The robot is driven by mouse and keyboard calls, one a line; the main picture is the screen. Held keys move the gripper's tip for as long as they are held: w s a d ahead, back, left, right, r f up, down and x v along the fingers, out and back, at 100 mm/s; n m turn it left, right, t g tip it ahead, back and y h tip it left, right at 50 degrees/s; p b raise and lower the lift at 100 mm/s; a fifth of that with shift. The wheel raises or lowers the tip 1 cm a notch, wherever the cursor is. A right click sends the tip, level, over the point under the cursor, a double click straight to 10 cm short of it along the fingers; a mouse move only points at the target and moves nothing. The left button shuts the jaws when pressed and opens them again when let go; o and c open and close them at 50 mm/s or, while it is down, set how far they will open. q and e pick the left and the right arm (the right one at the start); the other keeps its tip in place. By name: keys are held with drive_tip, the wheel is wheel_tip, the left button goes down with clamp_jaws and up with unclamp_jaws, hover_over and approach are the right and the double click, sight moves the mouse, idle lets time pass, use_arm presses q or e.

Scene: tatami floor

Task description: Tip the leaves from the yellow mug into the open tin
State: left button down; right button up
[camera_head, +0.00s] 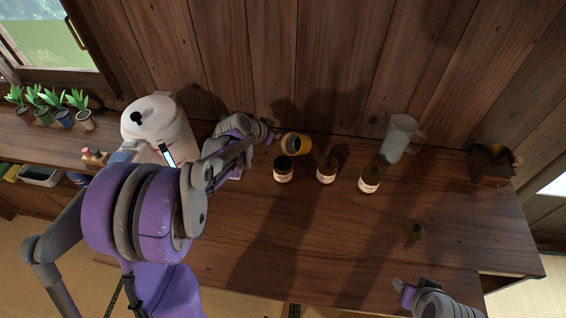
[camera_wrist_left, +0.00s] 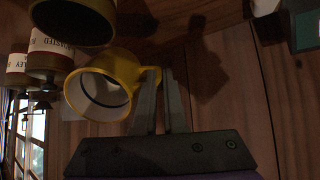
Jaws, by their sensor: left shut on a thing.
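The yellow mug (camera_head: 303,144) is tilted on its side beside the open tin, its mouth turned toward the tin. My left gripper (camera_head: 268,130) is shut on the mug's handle; the left wrist view shows both fingers (camera_wrist_left: 162,105) at the handle of the mug (camera_wrist_left: 124,68). The mug's pale inside shows there with a dark ring; I cannot make out leaves. The open tin (camera_head: 283,172) stands upright just in front of the mug, with a dark mouth. Its rim (camera_wrist_left: 112,12) appears close to the mug in the left wrist view. My right gripper (camera_head: 405,292) is low at right, its fingers unclear.
Two more labelled tins (camera_head: 327,172) (camera_head: 369,182) stand to the right. A clear pitcher (camera_head: 399,138) and a dark wooden box (camera_head: 490,163) are farther right. A round dark disc (camera_head: 413,231) lies on the counter. The front middle is clear.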

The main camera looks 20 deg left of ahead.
use_arm(q)
drive_tip(key=shift+s+a+r+t+h+b, duration=0.1)
drive_tip(key=shift+r+t+h+b, duration=0.15)
drive_tip(key=shift+t, duration=0.5)
drive_tip(key=shift+s+r+t+h+b, duration=0.1)
drive_tip(key=shift+s+r+t+h, duration=0.1)
drive_tip(key=shift+t, duration=0.6)
drive_tip(key=shift+s+a+r+t+h+b, duration=0.1)
drive_tip(key=shift+r+t+h+b, duration=0.15)
drive_tip(key=shift+t, duration=0.5)
use_arm(e)
drive_tip(key=shift+s+f, duration=0.2)
drive_tip(key=shift+f, duration=0.55)
use_arm(q)
drive_tip(key=shift+s+a+r+t+b, duration=0.1)
drive_tip(key=shift+s+r+t+b, duration=0.2)
drive_tip(key=shift+s+t, duration=0.5)
use_arm(e)
drive_tip(key=shift+s+f, duration=0.15)
drive_tip(key=shift+f, duration=0.3)
use_arm(q)
drive_tip(key=shift+s+a+r+t+h+b, duration=0.1)
drive_tip(key=shift+t+h+b, duration=0.2)
drive_tip(key=shift+t, duration=0.3)
drive_tip(key=shift+r+t+h+b, duration=0.1)
drive_tip(key=shift+t+h+b, duration=0.1)
drive_tip(key=shift+t+b, duration=0.3)
use_arm(e)
drive_tip(key=shift+s+f, duration=0.2)
drive_tip(key=shift+f, duration=0.65)
